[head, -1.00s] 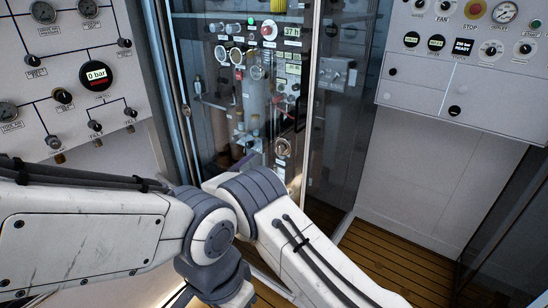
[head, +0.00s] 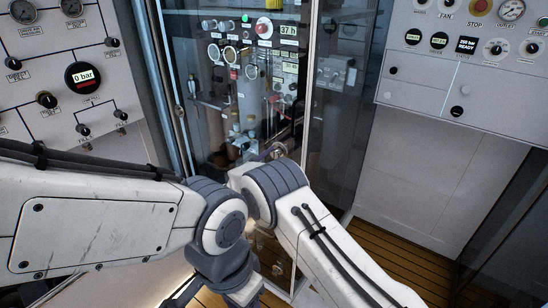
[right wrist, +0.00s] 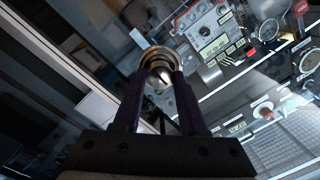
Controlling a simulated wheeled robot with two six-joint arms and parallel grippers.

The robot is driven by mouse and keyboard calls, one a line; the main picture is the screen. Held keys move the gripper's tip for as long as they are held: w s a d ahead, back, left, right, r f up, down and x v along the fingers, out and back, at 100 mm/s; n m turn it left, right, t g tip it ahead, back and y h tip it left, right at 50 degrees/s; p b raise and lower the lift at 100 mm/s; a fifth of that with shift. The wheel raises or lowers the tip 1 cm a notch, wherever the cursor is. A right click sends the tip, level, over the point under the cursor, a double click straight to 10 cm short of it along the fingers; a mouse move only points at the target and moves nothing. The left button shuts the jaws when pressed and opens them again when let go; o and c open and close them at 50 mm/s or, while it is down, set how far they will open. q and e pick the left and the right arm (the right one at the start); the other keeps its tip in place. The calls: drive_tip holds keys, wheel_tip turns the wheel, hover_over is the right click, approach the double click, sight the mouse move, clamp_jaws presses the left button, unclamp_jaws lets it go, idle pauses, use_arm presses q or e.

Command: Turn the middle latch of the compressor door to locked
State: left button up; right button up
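The compressor door is a tall glass door (head: 326,120) in a metal frame, with gauges and pipes behind it. In the right wrist view a round brass-and-steel fitting (right wrist: 158,58), which looks like the door's middle latch, lies just beyond my fingertips. My right gripper (right wrist: 158,80) has its two dark fingers apart, one to each side of the fitting's near edge. I cannot tell if they touch it. In the head view a small curved part of the fitting (head: 274,149) shows above my arm; the rest is hidden. The latch's setting is unreadable. My left gripper is not in view.
A white gauge panel (head: 30,75) with a 0 bar display stands at the left. A white control panel (head: 425,85) with knobs and buttons hangs at the right. The wooden floor (head: 400,262) shows at lower right. My arm links fill the lower middle.

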clamp_jaws()
drive_tip(key=shift+d, duration=0.2)
drive_tip(key=shift+a, duration=0.2)
drive_tip(key=shift+n, duration=1)
drive_tip(key=n, duration=0.4)
drive_tip(key=n+p, duration=0.1)
drive_tip(key=n, duration=0.5)
drive_tip(key=shift+g, duration=0.4)
drive_tip(key=n+p, duration=0.1)
drive_tip(key=n, duration=0.4)
drive_tip(key=shift+f+h, duration=0.15)
drive_tip(key=shift+h, duration=0.15)
